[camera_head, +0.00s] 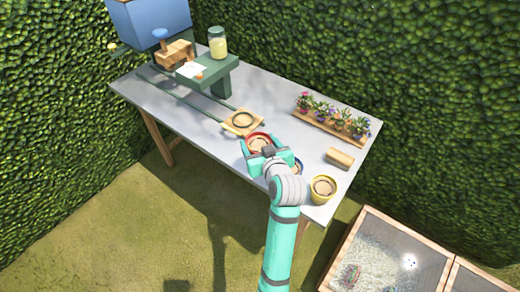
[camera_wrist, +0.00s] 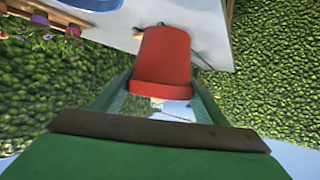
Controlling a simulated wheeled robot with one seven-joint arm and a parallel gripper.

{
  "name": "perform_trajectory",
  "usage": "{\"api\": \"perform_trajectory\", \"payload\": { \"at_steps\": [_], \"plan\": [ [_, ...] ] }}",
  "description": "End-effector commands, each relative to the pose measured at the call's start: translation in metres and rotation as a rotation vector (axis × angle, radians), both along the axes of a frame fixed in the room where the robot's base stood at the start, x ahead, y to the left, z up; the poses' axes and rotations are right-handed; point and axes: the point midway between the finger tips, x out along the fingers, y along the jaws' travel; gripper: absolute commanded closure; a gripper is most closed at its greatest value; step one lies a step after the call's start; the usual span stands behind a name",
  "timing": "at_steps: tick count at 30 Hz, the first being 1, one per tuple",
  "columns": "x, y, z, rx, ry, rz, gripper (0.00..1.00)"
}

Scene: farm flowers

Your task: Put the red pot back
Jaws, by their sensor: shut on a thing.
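The red pot (camera_wrist: 163,62) is between the fingers of my gripper (camera_wrist: 160,100) in the wrist view. In the head view the red pot (camera_head: 258,139) shows at the front edge of the grey table (camera_head: 190,125), with brown soil inside. My gripper (camera_head: 268,155) is shut on it. I cannot tell whether the pot touches the table. A small wooden square with a dark ring (camera_head: 241,122) lies on the table just behind and left of the pot, at the end of two green rails.
A yellow pot (camera_head: 323,189) stands at the table's right corner. A blue pot (camera_head: 296,168) is partly hidden behind my gripper. A wooden block (camera_head: 340,158) and a flower tray (camera_head: 331,128) lie to the right. A green stand (camera_head: 207,70) holds a jar (camera_head: 217,42).

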Motion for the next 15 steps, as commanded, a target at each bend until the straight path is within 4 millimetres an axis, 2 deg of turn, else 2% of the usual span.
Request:
{"api": "perform_trajectory", "payload": {
  "at_steps": [1,6,15],
  "plan": [
    [0.007,0.000,-0.012,0.001,0.006,0.001,0.68],
    [0.028,-0.002,-0.037,0.000,0.003,0.001,0.68],
    [0.042,-0.003,-0.054,0.000,0.001,0.001,0.68]
  ]
}}
